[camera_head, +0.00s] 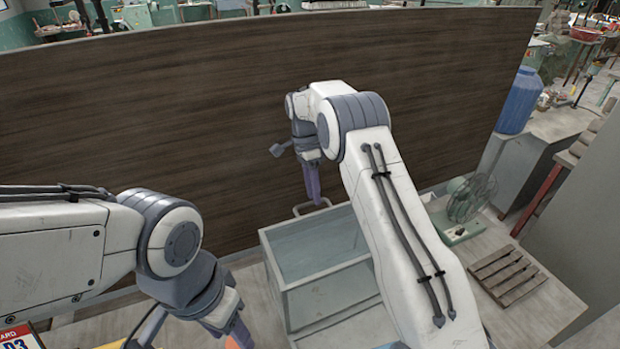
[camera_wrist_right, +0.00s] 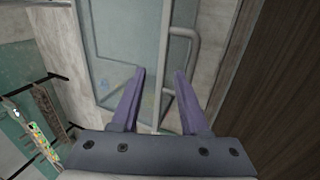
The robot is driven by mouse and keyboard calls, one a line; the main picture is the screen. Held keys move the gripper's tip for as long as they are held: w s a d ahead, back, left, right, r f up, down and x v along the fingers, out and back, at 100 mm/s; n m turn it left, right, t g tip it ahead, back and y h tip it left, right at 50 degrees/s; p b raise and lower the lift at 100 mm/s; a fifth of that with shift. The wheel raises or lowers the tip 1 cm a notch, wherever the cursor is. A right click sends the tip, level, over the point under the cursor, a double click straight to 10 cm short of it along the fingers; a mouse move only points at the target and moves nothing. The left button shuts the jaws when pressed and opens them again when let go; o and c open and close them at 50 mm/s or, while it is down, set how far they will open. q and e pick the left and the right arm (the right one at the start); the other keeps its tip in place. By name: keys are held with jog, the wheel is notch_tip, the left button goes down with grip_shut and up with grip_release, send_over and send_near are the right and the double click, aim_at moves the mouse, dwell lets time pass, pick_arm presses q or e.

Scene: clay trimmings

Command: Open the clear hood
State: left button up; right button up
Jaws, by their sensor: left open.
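The clear hood (camera_head: 312,243) is a glass-paned box with a grey frame, standing on the bench in front of the dark wooden panel. It looks closed. Its grey handle (camera_head: 299,209) is on the far edge, by the panel. My right gripper (camera_head: 316,203) points down close to the handle. In the right wrist view its two purple fingers (camera_wrist_right: 160,73) are apart with nothing gripped. The handle (camera_wrist_right: 194,50) shows there mostly beyond and to the right of the fingers. My left gripper (camera_head: 240,339) is low at the bottom edge, partly cut off, open and away from the hood.
A dark wooden panel (camera_head: 200,90) rises behind the hood. A green fan (camera_head: 468,200) and a slatted wooden rack (camera_head: 508,275) are right of the hood. A blue container (camera_head: 519,100) stands further back. My right forearm covers the hood's right side.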

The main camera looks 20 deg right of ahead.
pick_arm(q)
jog(key=shift+f+b, duration=0.35)
jog(key=shift+f, duration=0.45)
pick_arm(e)
jog(key=v, duration=0.8)
pick_arm(q)
jog(key=shift+f, duration=0.1)
pick_arm(e)
jog(key=shift+a, duration=0.15)
jog(key=s+a+f+n+t+b, duration=0.2)
jog(key=s+a+n+b, duration=0.7)
jog(key=s+a+n, duration=0.3)
pick_arm(q)
notch_tip(320, 180, down, 16)
jog(key=b, duration=0.7)
jog(key=shift+f+b, duration=0.2)
jog(key=shift+b, duration=0.1)
pick_arm(e)
jog(key=s+f+n+t, duration=0.1)
jog(key=s+f+n, duration=0.5)
jog(key=s, duration=0.7)
jog(key=s+f+n+t+y, duration=0.1)
jog(key=s+f+n, duration=0.4)
jog(key=s, duration=0.8)
notch_tip(320, 180, down, 3)
jog(key=shift+s+r+n+y, duration=0.25)
jog(key=shift+s+n+y, duration=0.05)
jog(key=shift+n, duration=0.1)
